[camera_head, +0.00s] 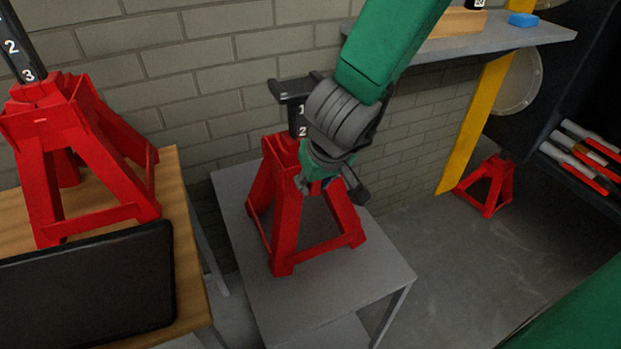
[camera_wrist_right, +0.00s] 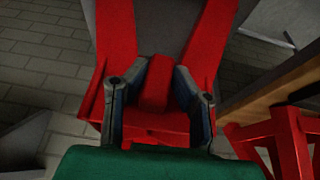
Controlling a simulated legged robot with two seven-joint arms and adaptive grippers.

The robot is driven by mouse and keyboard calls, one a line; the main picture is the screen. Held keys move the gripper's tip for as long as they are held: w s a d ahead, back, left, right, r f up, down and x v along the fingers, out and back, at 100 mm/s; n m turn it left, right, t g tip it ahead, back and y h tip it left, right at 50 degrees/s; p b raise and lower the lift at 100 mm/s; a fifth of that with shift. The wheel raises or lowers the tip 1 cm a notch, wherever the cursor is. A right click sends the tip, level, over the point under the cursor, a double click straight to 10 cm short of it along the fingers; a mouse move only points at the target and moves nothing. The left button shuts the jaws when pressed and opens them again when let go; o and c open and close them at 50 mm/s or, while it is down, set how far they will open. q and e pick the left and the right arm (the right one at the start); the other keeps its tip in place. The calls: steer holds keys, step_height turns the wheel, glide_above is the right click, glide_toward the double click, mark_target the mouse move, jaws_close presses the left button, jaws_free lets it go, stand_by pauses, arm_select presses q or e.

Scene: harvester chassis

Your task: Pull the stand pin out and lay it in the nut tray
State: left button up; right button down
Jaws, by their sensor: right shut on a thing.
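A red stand (camera_head: 287,215) with a black numbered post (camera_head: 297,118) stands upright on a grey table. My right gripper (camera_head: 328,185) reaches down to the upper part of this stand and covers part of it. In the right wrist view, the fingers of my right gripper (camera_wrist_right: 160,85) are on either side of a red piece (camera_wrist_right: 157,88), and the gripper is shut on it. I cannot tell whether this piece is the stand pin or part of the stand. I cannot make out a nut tray. My left gripper is not in view.
The grey table (camera_head: 315,298) has bare room in front of the stand. At left, a second red stand (camera_head: 45,185) and a dark panel (camera_head: 90,285) are on a wooden table (camera_head: 186,235). A grey shelf (camera_head: 500,38) and yellow post (camera_head: 472,135) are at right.

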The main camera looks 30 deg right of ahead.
steer(key=s+b, duration=0.1)
steer(key=s, duration=0.5)
steer(key=shift+s+a+b, duration=0.15)
steer(key=shift+s+b, duration=0.25)
stand_by(0.5)
stand_by(0.4)
